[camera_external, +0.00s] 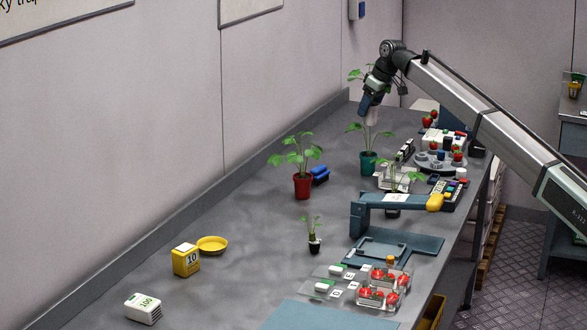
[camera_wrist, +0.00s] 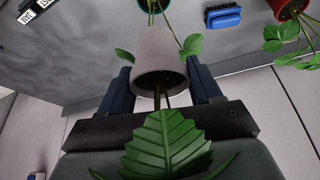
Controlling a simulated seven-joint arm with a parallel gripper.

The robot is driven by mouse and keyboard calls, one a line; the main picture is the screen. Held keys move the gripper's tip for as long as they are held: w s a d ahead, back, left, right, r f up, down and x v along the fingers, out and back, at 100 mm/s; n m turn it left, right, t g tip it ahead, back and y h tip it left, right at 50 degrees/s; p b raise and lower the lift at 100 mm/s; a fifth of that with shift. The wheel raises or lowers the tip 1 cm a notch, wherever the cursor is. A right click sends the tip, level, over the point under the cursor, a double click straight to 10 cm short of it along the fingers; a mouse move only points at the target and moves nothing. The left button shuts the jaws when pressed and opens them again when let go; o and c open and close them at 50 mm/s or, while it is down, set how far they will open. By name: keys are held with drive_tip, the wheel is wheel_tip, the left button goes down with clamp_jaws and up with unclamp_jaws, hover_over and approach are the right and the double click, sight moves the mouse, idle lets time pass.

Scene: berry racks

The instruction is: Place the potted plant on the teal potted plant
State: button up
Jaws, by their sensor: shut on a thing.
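My gripper (camera_external: 368,103) is shut on a potted plant with a pale grey pot (camera_external: 371,117). In the wrist view the pale pot (camera_wrist: 160,52) sits between the two fingers (camera_wrist: 161,82), its leaves (camera_wrist: 165,143) close to the camera. The teal potted plant (camera_external: 368,163) stands upright on the bench below the held pot. Its leaves and stems reach up near the pot's base; I cannot tell whether they touch.
A clear rack (camera_external: 398,177), a round tray (camera_external: 436,163) and a blue-grey stand (camera_external: 398,241) are nearby.

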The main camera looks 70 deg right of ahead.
sight(376, 117)
drive_tip(key=shift+a+f, duration=0.1)
drive_tip(key=shift+f, duration=4.7)
drive_tip(key=o, duration=1.1)
drive_tip(key=shift+f, duration=0.1)
drive_tip(key=v, duration=1.2)
